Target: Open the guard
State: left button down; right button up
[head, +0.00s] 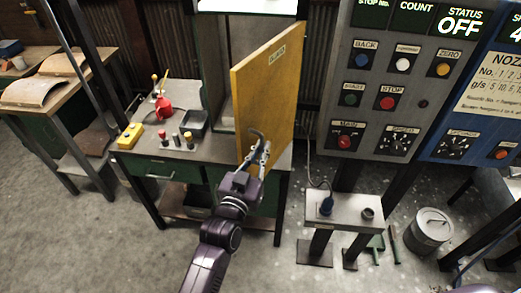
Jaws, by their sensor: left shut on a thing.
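The guard (268,95) is a yellow upright panel above the right end of the green workbench. It stands swung out at an angle from the grey frame behind it. A dark curved handle (257,136) sits low on its face. My left gripper (261,150) is at this handle and shut on it; the fingers hide part of it.
The green workbench (160,169) holds a red oil can (163,106), a yellow box (130,136) and a dark tray (195,122). A grey control cabinet (383,85) stands right. A small stand (343,212) and a metal bin (429,230) are below it. The floor at left front is clear.

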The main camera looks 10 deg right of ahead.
pick_arm(q)
jog(key=c, duration=2.3)
grip_release()
jog(key=shift+w+r, duration=0.1)
jog(key=shift+r, duration=0.05)
jog(key=shift+c, duration=0.2)
jog(key=shift+d, duration=0.1)
jog(key=v, duration=1.2)
pick_arm(e)
jog(key=shift+w+d, duration=0.1)
jog(key=shift+d, duration=0.2)
pick_arm(q)
jog(key=shift+c, duration=0.7)
